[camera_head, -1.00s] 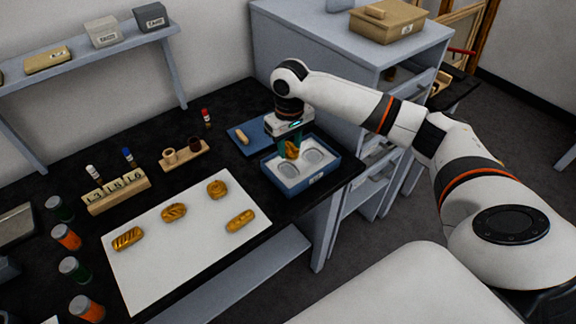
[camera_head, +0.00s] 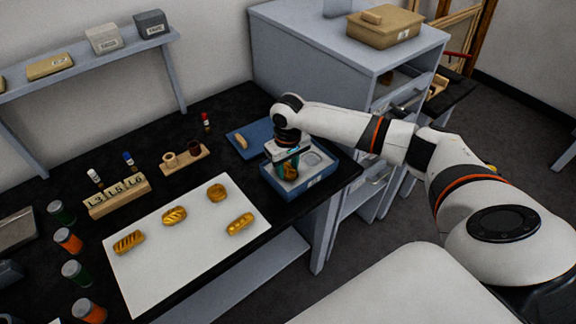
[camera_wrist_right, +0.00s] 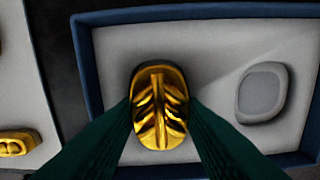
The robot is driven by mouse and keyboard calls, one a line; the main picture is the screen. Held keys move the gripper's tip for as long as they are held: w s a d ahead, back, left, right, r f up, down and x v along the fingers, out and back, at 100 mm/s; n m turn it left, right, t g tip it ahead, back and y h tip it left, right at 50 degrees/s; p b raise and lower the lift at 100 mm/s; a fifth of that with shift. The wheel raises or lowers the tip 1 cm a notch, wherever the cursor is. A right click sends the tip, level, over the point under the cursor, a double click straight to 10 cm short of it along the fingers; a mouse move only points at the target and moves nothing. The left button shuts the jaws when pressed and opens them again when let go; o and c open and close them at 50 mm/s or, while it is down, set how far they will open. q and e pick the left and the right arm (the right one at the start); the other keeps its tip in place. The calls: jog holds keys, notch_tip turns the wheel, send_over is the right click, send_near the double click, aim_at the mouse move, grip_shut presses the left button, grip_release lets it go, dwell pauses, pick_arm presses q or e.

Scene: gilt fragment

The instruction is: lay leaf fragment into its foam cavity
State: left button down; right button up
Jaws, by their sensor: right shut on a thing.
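A gold leaf fragment (camera_wrist_right: 158,105), oval with raised veins, is between the green fingers of my right gripper (camera_head: 290,170). The gripper is shut on it, with a finger at each side. The fragment also shows in the head view (camera_head: 291,172), low over the left part of the blue foam-lined box (camera_head: 314,184). The cavity on that side is hidden under the fragment and gripper. I cannot tell whether the fragment touches the foam (camera_wrist_right: 210,55). The other cavity (camera_wrist_right: 262,93), a rounded grey recess, is empty. My left gripper is not in view.
A white sheet (camera_head: 178,250) left of the box carries several other gold pieces. A blue mat (camera_head: 255,133) with a small tan piece lies behind the box. The table edge is close to the box's right; a grey cabinet (camera_head: 330,45) stands behind.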

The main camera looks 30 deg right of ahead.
aim_at(288, 168)
jog(key=shift+s+a+f, duration=0.15)
jog(key=shift+s+f, duration=0.25)
jog(key=shift+f, duration=0.3)
jog(key=o, duration=0.9)
jog(key=shift+w+r+b, duration=0.15)
jog(key=shift+r+b, duration=0.15)
jog(key=shift+r, duration=0.1)
jog(key=shift+o, duration=0.3)
notch_tip(288, 168, up, 13)
jog(key=b, duration=0.1)
jog(key=shift+w+f, duration=0.2)
jog(key=shift+w, duration=0.05)
